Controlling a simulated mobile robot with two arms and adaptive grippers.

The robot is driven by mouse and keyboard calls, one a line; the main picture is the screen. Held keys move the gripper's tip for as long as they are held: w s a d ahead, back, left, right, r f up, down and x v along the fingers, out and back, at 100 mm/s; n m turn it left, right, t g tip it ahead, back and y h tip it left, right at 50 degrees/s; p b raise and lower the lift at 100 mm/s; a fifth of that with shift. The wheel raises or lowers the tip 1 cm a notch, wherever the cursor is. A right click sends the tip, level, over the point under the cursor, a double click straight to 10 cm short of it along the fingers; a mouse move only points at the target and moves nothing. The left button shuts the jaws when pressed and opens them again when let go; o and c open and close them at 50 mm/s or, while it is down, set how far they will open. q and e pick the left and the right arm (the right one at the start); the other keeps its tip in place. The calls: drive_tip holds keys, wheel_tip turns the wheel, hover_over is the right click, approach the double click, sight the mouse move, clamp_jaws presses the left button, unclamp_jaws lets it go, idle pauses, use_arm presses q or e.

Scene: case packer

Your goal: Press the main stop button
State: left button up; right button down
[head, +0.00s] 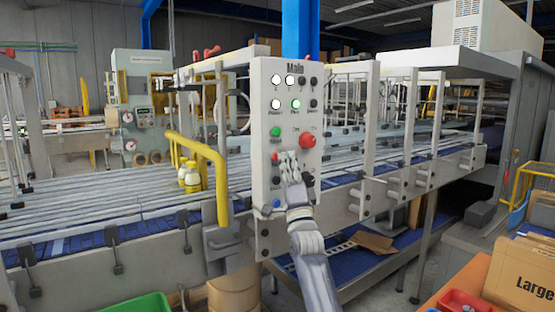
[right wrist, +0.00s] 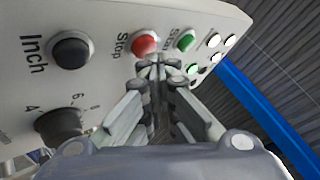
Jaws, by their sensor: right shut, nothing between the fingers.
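A pale control panel (head: 262,100) marked "Main" stands upright in the middle of the head view. Its red Stop button (head: 274,155) shows only partly beside my right gripper (head: 283,158). In the right wrist view the button labelled Stop (right wrist: 144,44) is red and round, with the green Start button (right wrist: 186,40) on its right. My right gripper, also in the right wrist view (right wrist: 157,68), is shut and empty. Its fingertips are close to the Stop button; I cannot tell whether they touch it. My left gripper is not in view.
A larger red knob (head: 307,140) sits on the panel to the right of my gripper. A black Inch button (right wrist: 72,51) is left of Stop in the wrist view. A yellow rail (head: 205,155) and conveyor lie left. A cardboard box (head: 522,275) is at lower right.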

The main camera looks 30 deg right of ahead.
drive_tip(key=shift+w+b, duration=0.3)
drive_tip(key=shift+w, duration=0.15)
idle(0.7)
drive_tip(key=shift+h, duration=0.3)
drive_tip(key=shift+s+p, duration=0.3)
drive_tip(key=shift+s, duration=0.6)
drive_tip(key=s, duration=0.1)
drive_tip(key=s+p, duration=0.1)
drive_tip(key=s, duration=0.3)
drive_tip(key=shift+d, duration=0.25)
idle(0.5)
